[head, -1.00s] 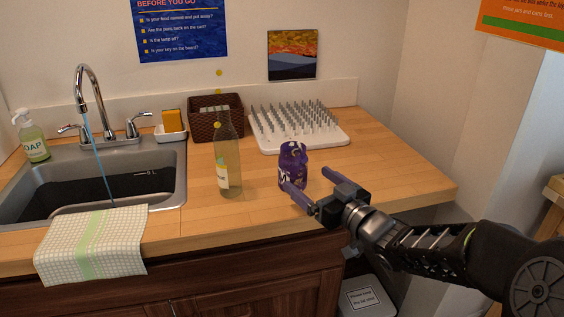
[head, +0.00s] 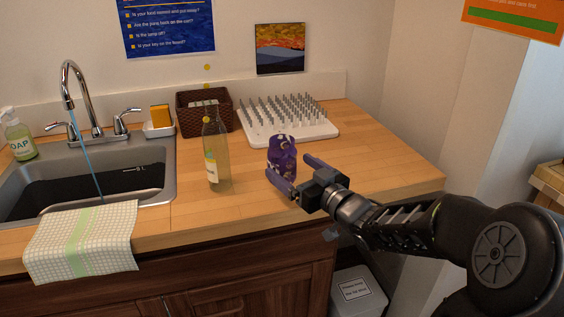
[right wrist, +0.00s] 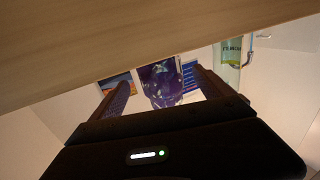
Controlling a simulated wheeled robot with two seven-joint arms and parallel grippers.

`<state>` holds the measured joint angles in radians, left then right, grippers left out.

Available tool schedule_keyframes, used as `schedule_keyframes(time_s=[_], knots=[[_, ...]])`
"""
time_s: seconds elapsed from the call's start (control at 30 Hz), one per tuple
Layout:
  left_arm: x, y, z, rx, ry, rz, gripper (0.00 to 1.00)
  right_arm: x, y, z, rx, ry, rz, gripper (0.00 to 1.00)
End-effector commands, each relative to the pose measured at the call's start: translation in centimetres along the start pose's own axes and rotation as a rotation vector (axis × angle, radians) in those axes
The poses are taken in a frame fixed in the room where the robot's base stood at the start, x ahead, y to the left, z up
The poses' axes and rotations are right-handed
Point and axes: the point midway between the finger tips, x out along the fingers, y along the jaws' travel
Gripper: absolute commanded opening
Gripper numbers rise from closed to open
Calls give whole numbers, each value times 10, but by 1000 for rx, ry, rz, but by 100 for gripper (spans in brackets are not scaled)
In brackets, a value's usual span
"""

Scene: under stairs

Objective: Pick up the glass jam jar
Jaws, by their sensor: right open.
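The jam jar (head: 282,151) stands upright on the wooden counter, right of the bottle. It is purple with pale patches. My right gripper (head: 290,167) is open and empty at the jar's near right side, one finger in front of the jar and the other to its right. In the right wrist view the jar (right wrist: 160,82) shows ahead, between the open fingers of the right gripper (right wrist: 157,92). I cannot tell whether a finger touches it. My left gripper is out of view.
A tall glass bottle (head: 216,160) stands close left of the jar. Behind are a white spiked rack (head: 318,131) and a brown basket (head: 183,118). The sink (head: 168,180), with running water, lies left. The counter (head: 385,165) is clear to the right.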

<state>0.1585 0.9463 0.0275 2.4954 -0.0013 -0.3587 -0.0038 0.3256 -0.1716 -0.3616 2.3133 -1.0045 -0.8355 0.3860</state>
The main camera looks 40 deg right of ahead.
Motion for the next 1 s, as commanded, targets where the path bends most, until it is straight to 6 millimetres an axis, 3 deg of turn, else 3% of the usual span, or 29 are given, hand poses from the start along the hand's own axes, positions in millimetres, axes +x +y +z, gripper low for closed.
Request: schedule_keyframes(time_s=[0.33,0.97,1.0], knots=[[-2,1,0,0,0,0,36,45,-2,3,-1,0,-2,90],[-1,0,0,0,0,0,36,46,-1,3,-1,0,0,90],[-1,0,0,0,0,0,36,46,-1,3,-1,0,0,87]])
